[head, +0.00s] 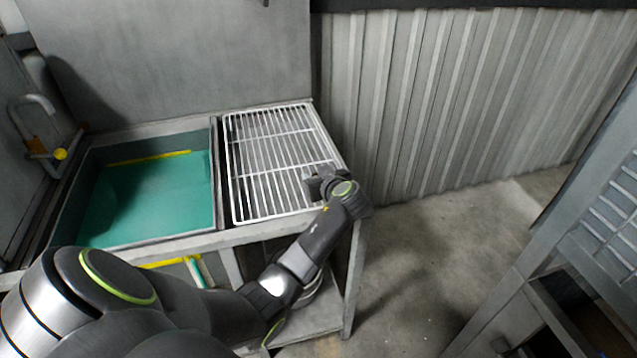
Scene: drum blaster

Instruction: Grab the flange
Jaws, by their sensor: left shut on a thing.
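My left gripper (317,186) is over the right side of a white wire rack (262,160), close to its bars. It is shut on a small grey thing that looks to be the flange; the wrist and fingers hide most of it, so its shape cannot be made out. Whether it still touches the rack cannot be told. No other flange shows on the rack. My right gripper is out of view.
Left of the rack is a sink (150,195) with a green inside and a tap (35,130). A corrugated wall (440,100) stands behind. Open concrete floor (430,270) lies to the right, before a grey metal frame (540,265). A lower shelf (310,322) is under the rack.

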